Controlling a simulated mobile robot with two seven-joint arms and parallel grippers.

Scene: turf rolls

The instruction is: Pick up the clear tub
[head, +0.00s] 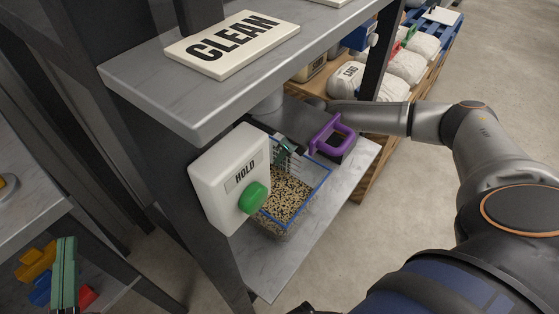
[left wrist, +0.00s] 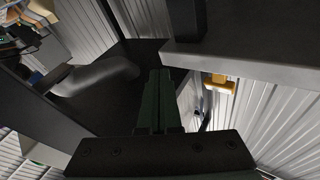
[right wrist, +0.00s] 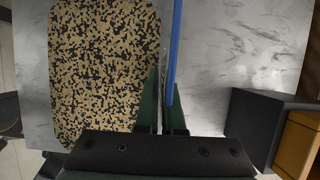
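The clear tub (head: 325,180) has a blue rim and holds speckled black and tan grains. It is on the lower grey shelf, partly behind the white HOLD box in the head view. It also shows in the right wrist view, where its blue rim (right wrist: 175,45) runs up to my fingers. My right gripper (head: 284,151) is at the tub's far rim, with its green fingers (right wrist: 160,100) close together on either side of the tub wall. My left gripper (head: 65,262) is shut and empty at the lower left, away from the tub.
A white HOLD box (head: 228,180) with a green button (head: 252,197) is close in front of the tub. An upper shelf (head: 150,85) with a CLEAN sign (head: 232,43) overhangs it. A purple-handled thing (head: 330,133) stands just behind. Coloured blocks (head: 36,264) are near my left gripper.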

